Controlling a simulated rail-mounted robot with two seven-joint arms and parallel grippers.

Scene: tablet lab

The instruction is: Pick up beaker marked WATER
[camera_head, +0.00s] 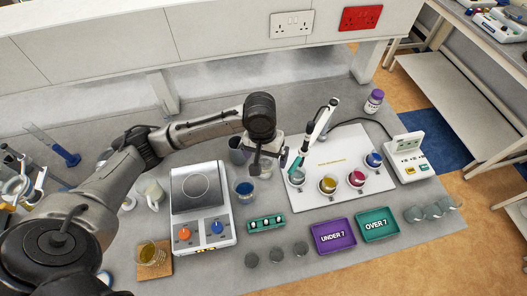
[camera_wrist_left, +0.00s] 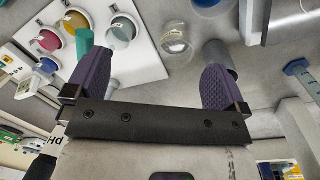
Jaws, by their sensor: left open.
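No WATER label is legible in either view, so I cannot tell which vessel is the marked beaker. A clear round glass vessel (camera_wrist_left: 176,42) lies ahead of my left gripper (camera_wrist_left: 156,85) in the wrist view, between the lines of its purple fingers. In the head view a pale glass beaker (camera_head: 265,172) is partly hidden beneath my left gripper (camera_head: 268,168). A glass beaker with blue liquid (camera_head: 244,189) stands just to its left. My left gripper is open, with nothing between its fingers. My right gripper is not in view.
A grey cylinder (camera_head: 238,151) stands close left of the gripper. A white board (camera_head: 337,145) with coloured pots and a pipette (camera_head: 318,128) is on the right. A hotplate (camera_head: 197,186) is on the left; a green rack (camera_head: 266,224) and trays (camera_head: 334,236) are in front.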

